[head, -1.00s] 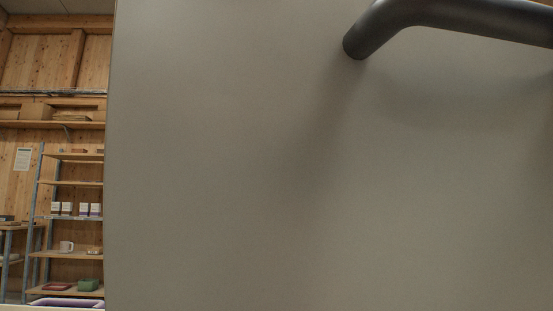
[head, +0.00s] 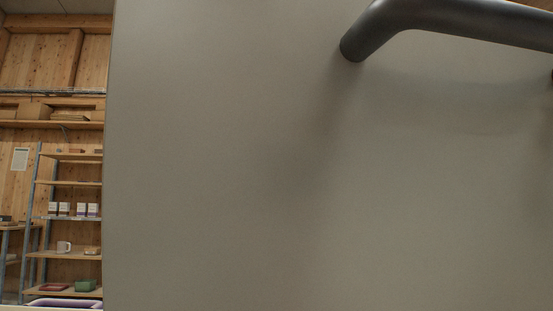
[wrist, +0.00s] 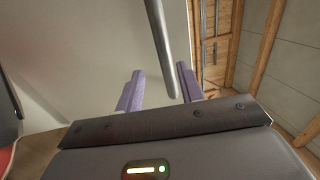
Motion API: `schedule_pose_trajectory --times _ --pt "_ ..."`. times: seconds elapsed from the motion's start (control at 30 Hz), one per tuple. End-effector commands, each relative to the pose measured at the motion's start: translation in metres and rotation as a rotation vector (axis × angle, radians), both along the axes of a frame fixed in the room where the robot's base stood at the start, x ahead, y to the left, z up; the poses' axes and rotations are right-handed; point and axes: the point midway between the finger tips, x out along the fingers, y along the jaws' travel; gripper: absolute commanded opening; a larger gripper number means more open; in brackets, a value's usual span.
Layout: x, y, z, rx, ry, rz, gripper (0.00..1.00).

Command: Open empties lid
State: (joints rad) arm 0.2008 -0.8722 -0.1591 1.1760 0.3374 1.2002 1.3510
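A large flat grey panel (head: 220,170), which may be the empties lid, fills most of the head view. A thick dark bar handle (head: 450,17) is fixed to it at the upper right and bends in to the panel's face. In the wrist view my gripper (wrist: 159,86) shows two purple fingers standing apart. A grey bar (wrist: 160,45) comes down from the top and ends between them, with a gap to each finger. Whether it touches either finger is not clear. The grey panel also shows behind them in the wrist view (wrist: 90,50). My gripper is out of the head view.
A shelf rack (head: 66,218) with boxes, a mug and trays stands far off at the left. Wooden walls and beams (wrist: 268,45) show at the right of the wrist view. A red and dark object (wrist: 8,125) lies at its left edge.

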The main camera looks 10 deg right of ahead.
Motion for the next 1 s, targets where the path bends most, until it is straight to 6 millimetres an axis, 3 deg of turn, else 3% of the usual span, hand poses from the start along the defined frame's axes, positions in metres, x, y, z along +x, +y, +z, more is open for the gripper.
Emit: schedule_pose_trajectory --times 0.2,0.4,1.0 --pt "-0.04 0.0 -0.003 0.0 -0.001 -0.001 0.38" --pt "-0.058 0.0 -0.007 0.0 0.001 -0.001 0.38" --pt "-0.061 0.0 -0.008 0.0 0.002 -0.001 0.38"
